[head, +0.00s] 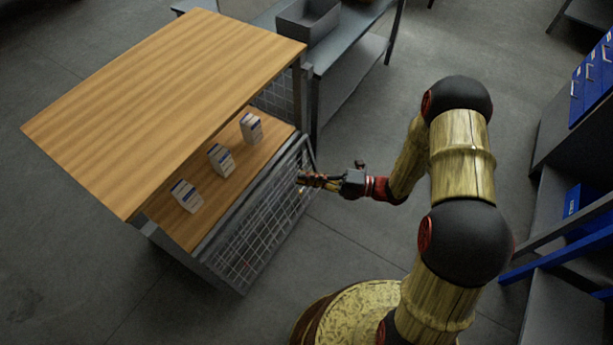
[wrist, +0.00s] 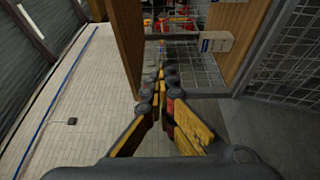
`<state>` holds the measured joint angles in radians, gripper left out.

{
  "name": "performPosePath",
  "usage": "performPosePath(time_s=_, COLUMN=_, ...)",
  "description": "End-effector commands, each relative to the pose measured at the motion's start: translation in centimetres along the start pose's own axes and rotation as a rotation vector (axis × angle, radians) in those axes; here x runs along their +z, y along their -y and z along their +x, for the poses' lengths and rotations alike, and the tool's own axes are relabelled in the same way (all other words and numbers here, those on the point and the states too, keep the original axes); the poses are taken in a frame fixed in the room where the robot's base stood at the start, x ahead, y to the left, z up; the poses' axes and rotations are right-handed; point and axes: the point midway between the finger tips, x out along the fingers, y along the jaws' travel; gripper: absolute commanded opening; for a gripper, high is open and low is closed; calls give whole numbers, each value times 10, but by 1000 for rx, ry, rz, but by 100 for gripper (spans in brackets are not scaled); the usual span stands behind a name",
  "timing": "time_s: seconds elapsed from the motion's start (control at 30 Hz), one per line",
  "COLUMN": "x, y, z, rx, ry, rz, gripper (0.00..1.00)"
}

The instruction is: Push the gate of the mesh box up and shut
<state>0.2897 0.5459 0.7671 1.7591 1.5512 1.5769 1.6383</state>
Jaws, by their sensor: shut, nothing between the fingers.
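The mesh box (head: 163,85) has a wooden top and an inner wooden shelf (head: 214,201). Its mesh gate (head: 252,232) is the grey-framed wire panel along the front, below the shelf's front edge. The opening above it is uncovered. The gate also shows at the right of the wrist view (wrist: 290,62). My gripper (head: 304,180) is shut and empty, by the gate's right end in the head view. In the wrist view its fingertips (wrist: 160,78) meet and point towards the opening. I cannot tell whether they touch the gate.
Three small white-and-blue cartons stand on the shelf, one of them at the middle (head: 221,160). A grey table with a grey bin (head: 308,20) stands behind the box. Blue-fronted shelving (head: 590,85) stands at the right. Floor between the box and my base is clear.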

Motion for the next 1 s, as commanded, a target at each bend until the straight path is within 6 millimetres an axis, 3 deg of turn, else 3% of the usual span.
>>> performPosePath(time_s=0.33, x=0, y=0, z=0, rx=0, ry=0, rz=0, gripper=16)
performPosePath(time_s=0.67, x=0, y=0, z=-2, rx=0, ry=0, rz=0, gripper=16)
performPosePath(time_s=0.87, x=1, y=0, z=-22, rx=0, ry=3, rz=0, gripper=16)
performPosePath(time_s=1.0, x=1, y=0, z=-50, rx=0, ry=5, rz=1, gripper=16)
